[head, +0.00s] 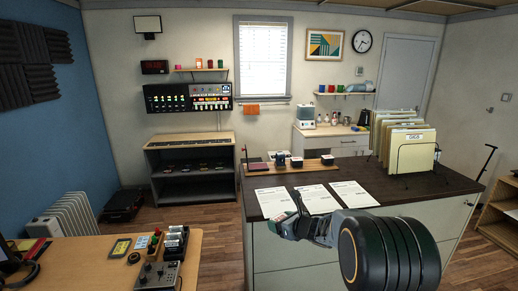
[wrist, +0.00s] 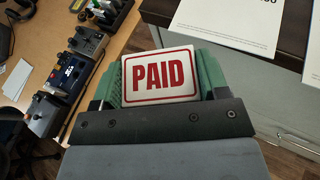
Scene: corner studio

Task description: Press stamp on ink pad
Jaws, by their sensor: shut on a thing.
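My gripper (head: 297,212) is in front of the dark counter's near edge, beside the white papers. In the wrist view its green fingers are shut on a stamp (wrist: 158,75) with a white label reading PAID in red. The stamp's underside is hidden. A wooden tray (head: 262,171) at the counter's back left holds several small dark objects with pale or coloured tops. A flat dark-red item (head: 256,167) at the tray's left end may be the ink pad; it is too small to tell. It is well apart from my gripper.
Papers (head: 321,198) lie side by side on the counter (head: 375,180). A file rack (head: 412,157) with folders stands at its right. A wooden desk (head: 105,265) with electronic boxes is at lower left. Floor shows between desk and counter.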

